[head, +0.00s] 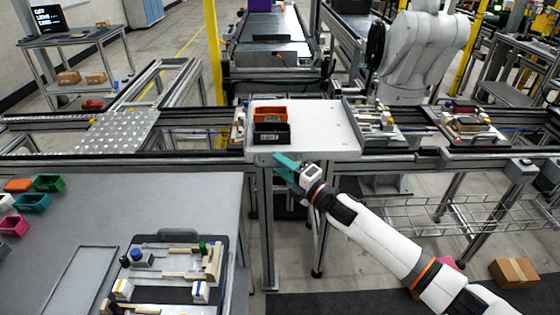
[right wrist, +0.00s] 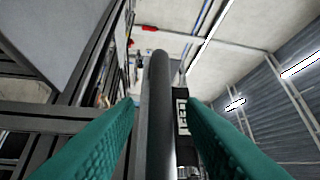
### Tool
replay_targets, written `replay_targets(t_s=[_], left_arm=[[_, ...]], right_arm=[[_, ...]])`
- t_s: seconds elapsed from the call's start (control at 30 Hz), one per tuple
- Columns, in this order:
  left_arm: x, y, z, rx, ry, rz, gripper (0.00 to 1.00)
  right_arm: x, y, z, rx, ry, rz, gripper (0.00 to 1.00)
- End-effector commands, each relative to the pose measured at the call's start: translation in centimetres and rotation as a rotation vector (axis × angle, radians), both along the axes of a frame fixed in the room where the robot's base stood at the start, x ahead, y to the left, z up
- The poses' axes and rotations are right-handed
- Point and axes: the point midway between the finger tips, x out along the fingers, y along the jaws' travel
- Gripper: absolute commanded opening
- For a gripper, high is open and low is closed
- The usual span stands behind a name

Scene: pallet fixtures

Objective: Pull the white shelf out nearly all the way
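The white shelf (head: 325,130) sits across the metal conveyor frame in the middle of the head view, its front edge about level with the front rail. An orange bin (head: 269,113) and a black bin (head: 271,132) stand on its left part. My right gripper (head: 286,166), with teal fingers, is at the shelf's front left edge. In the right wrist view the two fingers (right wrist: 160,105) stand apart on either side of a grey bar (right wrist: 157,110), with visible gaps beside it. Where the bar joins the shelf is hidden. My left gripper is not in view.
A grey table (head: 190,205) at the lower left holds coloured bins and a dark tray of parts (head: 170,265). Part trays (head: 385,128) stand right of the shelf. A white robot arm (head: 425,50) stands behind. A cardboard box (head: 514,272) lies on the floor.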

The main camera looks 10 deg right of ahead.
Motion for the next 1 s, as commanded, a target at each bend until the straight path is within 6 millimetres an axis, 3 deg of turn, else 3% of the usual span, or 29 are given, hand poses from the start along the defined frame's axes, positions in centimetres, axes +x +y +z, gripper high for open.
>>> replay_targets(t_s=[0.4,0.63,1.0], left_arm=[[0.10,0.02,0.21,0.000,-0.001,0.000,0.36],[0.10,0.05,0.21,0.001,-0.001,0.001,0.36],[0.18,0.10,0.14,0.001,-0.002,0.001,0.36]], right_arm=[[0.80,0.58,0.07,-0.001,0.001,0.000,0.36],[0.78,0.56,0.06,-0.001,0.001,0.000,0.00],[0.73,0.10,-0.03,-0.002,0.002,0.000,0.00]])
